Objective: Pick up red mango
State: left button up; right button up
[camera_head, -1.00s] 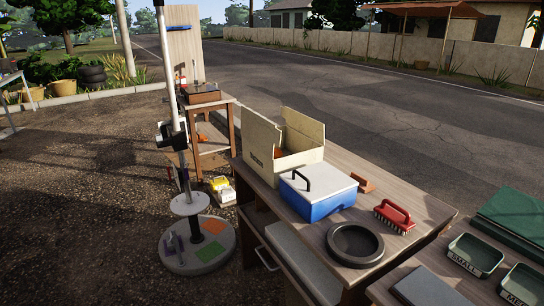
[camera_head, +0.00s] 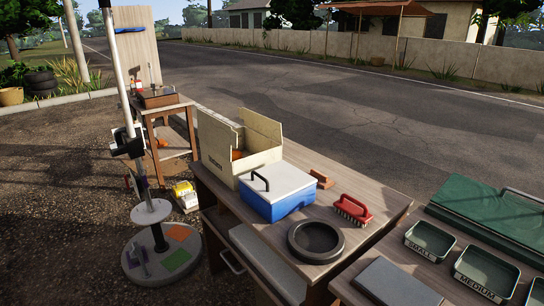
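I cannot make out a red mango in this view. An open wooden crate (camera_head: 223,163) stands on the wooden table, with something orange partly visible inside; its sides hide most of the contents. Neither of my grippers is in view.
The table (camera_head: 376,218) also holds a blue cooler with a white lid (camera_head: 292,203), a black round dish (camera_head: 315,240) and a red brush (camera_head: 353,209). A second table at right carries trays labelled SMALL (camera_head: 429,240) and MEDIUM (camera_head: 485,272). A pole on a round base (camera_head: 161,262) stands at left.

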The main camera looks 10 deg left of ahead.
aim_at(236, 155)
jog(key=i+j+z, duration=0.25)
jog(key=z, duration=0.25)
jog(key=i+j+z, duration=0.15)
jog(key=j+z, duration=0.35)
